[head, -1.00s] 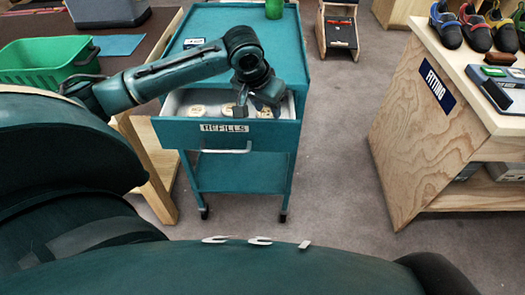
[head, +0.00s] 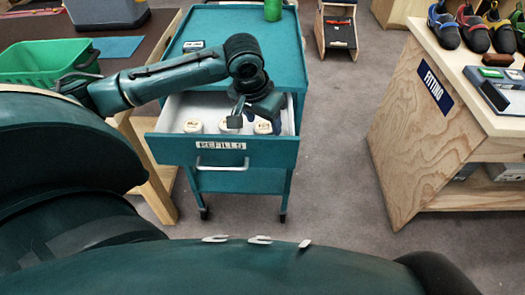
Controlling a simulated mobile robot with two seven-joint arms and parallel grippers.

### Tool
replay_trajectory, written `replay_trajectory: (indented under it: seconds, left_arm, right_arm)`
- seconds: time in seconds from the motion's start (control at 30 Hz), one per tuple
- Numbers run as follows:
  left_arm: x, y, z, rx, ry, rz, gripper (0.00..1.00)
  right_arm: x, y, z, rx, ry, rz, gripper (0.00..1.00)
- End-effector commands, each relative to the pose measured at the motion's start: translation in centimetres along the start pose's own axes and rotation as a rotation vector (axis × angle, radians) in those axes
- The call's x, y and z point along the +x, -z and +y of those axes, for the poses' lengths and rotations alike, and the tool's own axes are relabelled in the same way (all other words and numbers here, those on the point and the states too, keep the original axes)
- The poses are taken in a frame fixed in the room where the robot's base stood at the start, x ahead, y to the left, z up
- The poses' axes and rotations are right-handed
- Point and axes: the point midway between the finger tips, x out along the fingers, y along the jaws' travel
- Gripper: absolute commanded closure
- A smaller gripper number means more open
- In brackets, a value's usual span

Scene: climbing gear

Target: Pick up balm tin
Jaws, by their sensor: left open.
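Pale round balm tins lie in the open drawer (head: 221,152) labelled REFILLS. One tin (head: 193,126) is at the left and another (head: 263,127) is at the right, close to my fingers. Something pale between them is mostly hidden behind a finger. My left gripper (head: 255,119) is open and points down over the right half of the drawer. I cannot tell whether its fingers touch a tin. My right gripper is not in view.
A green basket (head: 45,65) stands on the left table. A wooden fitting counter (head: 420,130) is at right, with open floor between.

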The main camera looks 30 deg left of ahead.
Motion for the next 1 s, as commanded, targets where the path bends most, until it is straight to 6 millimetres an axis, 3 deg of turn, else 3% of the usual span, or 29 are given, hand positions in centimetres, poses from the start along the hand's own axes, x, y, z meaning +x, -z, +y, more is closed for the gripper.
replay_trajectory:
  seconds: [0.03,0.4,0.63,0.83,1.0]
  left_arm:
    - [2.7,-4.3,1.2,0.05,-0.001,-0.126,0.23]
    - [-3.9,-3.4,1.0,0.049,0.007,-0.123,0.23]
    - [-5.9,-2.4,0.8,0.038,0.007,-0.122,0.23]
    - [-5.8,1.1,-0.6,-0.001,0.012,-0.139,0.23]
    - [-4.0,1.8,-1.3,-0.01,0.02,-0.148,0.23]
  right_arm:
    - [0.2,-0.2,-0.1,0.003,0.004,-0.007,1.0]
    - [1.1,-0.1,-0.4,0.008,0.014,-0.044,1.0]
    - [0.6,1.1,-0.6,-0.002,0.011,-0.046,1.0]
    - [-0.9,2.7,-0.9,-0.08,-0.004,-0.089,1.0]
    - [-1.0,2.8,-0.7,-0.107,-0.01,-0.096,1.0]
